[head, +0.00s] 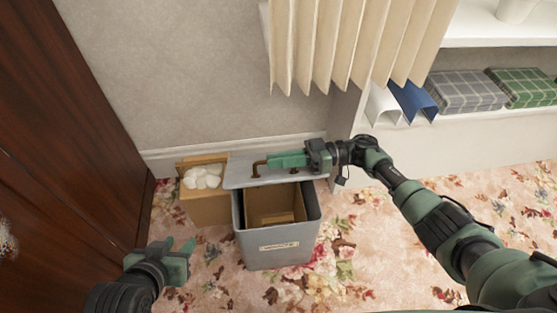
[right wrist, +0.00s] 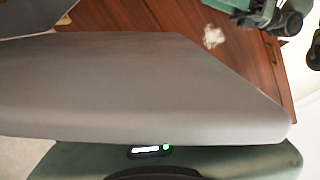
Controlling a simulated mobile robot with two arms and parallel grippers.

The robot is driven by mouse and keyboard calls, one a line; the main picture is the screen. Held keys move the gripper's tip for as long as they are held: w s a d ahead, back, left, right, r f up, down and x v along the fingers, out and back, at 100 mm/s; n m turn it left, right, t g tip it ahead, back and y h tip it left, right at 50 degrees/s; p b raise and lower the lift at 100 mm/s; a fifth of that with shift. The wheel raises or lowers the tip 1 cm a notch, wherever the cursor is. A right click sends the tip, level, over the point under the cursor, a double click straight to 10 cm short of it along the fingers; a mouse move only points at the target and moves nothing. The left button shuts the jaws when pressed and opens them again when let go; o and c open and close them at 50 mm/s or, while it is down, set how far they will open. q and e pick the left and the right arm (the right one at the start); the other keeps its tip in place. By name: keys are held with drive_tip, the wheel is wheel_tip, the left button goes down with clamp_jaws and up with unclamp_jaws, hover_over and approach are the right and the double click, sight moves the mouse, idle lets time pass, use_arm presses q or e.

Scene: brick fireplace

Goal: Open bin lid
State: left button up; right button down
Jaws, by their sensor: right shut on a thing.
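The grey bin (head: 279,254) stands on the floral carpet, with a label on its front. Its top is largely uncovered at the front, and a cardboard box (head: 270,204) shows inside. The flat grey lid (head: 240,178) lies across the back of the opening and sticks out past the bin's left side. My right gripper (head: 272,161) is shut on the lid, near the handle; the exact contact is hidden. The lid also fills much of the right wrist view (right wrist: 140,90). My left gripper (head: 181,246) is open and empty, left of the bin.
A cardboard box (head: 207,211) with white round items stands left of the bin, close to the wall. A dark wooden door or cabinet (head: 62,130) is at the left.

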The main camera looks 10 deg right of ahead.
sight(307, 168)
drive_tip(key=shift+r, duration=0.1)
drive_tip(key=c, duration=1.5)
unclamp_jaws()
drive_tip(key=d, duration=0.7)
drive_tip(key=shift+w, duration=0.1)
use_arm(q)
drive_tip(key=shift+w+d+r+t, duration=0.25)
drive_tip(key=shift+w+r+t, duration=0.3)
drive_tip(key=shift+w, duration=0.3)
use_arm(e)
drive_tip(key=shift+d, duration=0.4)
